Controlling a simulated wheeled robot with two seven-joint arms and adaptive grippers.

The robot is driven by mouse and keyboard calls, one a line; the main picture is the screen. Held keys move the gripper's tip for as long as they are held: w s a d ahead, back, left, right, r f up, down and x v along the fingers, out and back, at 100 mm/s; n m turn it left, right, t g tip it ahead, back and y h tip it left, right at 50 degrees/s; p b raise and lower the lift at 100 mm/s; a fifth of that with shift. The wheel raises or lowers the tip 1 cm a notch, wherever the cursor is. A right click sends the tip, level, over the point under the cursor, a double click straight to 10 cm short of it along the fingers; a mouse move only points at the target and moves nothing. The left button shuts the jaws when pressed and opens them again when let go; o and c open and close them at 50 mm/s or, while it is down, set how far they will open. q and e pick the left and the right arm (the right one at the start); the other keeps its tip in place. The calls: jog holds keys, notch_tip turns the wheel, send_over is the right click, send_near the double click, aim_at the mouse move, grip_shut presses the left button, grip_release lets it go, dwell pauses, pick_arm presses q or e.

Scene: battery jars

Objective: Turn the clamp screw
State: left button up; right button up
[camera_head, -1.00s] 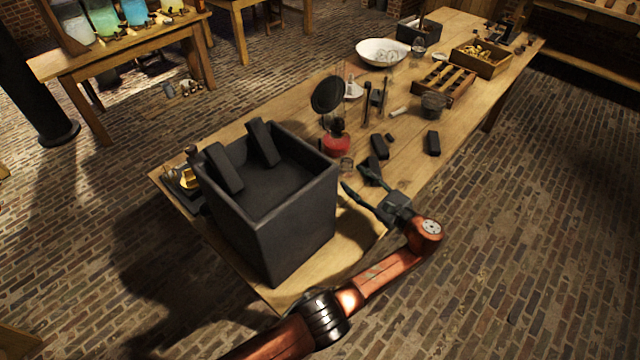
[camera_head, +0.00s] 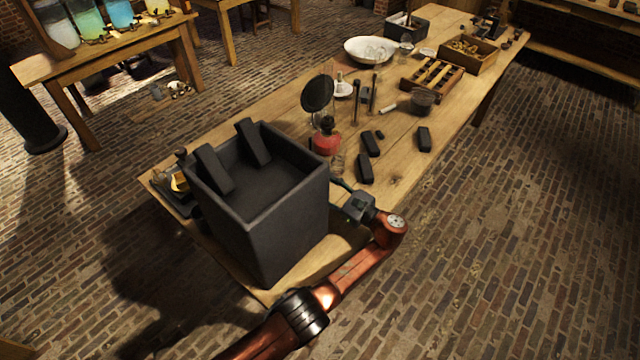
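I cannot make out the clamp screw for certain. A small brass-coloured item (camera_head: 179,182) sits in a dark holder at the table's left end, partly hidden behind a large dark open-topped box (camera_head: 262,222). My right gripper (camera_head: 337,190) is beside the box's right wall, low over the table. Its fingers point toward the box and are partly hidden by it, so I cannot tell their opening or whether they touch anything. My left gripper is not in view.
Several black blocks (camera_head: 424,139) lie on the wooden table (camera_head: 400,175) beyond the gripper. A red-based burner (camera_head: 325,143) and a round dark disc (camera_head: 318,93) stand behind the box. A white bowl (camera_head: 368,48) and wooden crates (camera_head: 474,52) are farther back.

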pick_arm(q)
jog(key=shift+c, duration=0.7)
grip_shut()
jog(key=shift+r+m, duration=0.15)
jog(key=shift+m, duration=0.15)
pick_arm(e)
jog(key=shift+w+r, duration=0.1)
jog(key=shift+r, duration=0.1)
pick_arm(q)
jog(key=shift+p, duration=0.35)
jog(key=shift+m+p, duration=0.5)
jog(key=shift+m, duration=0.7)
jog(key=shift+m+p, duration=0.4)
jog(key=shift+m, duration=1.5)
pick_arm(e)
jog(key=shift+w+r, duration=0.3)
jog(key=shift+r, duration=0.2)
jog(key=shift+w+r, duration=0.25)
jog(key=shift+r, duration=0.2)
